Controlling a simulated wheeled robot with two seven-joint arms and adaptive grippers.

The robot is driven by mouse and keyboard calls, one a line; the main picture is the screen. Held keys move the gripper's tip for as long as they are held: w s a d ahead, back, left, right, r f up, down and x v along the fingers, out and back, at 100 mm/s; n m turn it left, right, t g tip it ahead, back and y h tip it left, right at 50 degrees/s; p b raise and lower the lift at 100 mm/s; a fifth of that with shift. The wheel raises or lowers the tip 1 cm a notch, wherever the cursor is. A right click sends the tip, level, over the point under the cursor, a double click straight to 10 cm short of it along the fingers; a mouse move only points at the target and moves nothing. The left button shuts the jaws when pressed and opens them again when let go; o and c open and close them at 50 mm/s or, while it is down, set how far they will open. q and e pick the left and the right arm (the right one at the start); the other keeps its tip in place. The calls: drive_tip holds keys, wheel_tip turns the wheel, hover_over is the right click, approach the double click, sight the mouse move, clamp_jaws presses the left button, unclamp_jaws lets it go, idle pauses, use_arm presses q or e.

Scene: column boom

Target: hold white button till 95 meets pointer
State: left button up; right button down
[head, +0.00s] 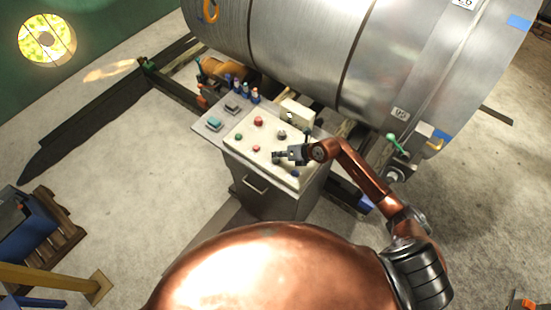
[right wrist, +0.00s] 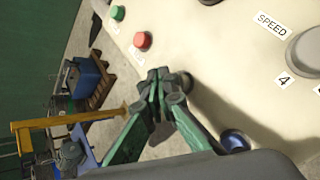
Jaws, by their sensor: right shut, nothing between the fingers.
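My right gripper (head: 279,157) is shut and empty, over the front part of the control panel (head: 232,145). In the right wrist view its closed fingertips (right wrist: 157,82) are beside a round grey button or knob (right wrist: 185,80), partly hidden; contact cannot be told. I cannot make out a white button. A green button (right wrist: 118,13), a red button (right wrist: 142,40) and a blue button (right wrist: 233,140) show around the fingers. The big metal drum (head: 300,40) carries a small white number plate (head: 400,113), too small to read surely. A green part (head: 397,143), perhaps the pointer, stands by its lower edge.
A large dial marked SPEED (right wrist: 305,50) sits on the panel beyond the fingers. The panel tops a grey cabinet (head: 270,192) with several small bottle-like items (head: 240,88) behind. A blue box on a pallet (head: 25,230) and a yellow beam (head: 45,278) stand left. Bare floor lies between.

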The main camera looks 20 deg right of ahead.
sight(277, 160)
wheel_tip(277, 160, up, 5)
drive_tip(key=p, duration=0.4)
drive_tip(key=shift+r, duration=0.1)
idle(0.8)
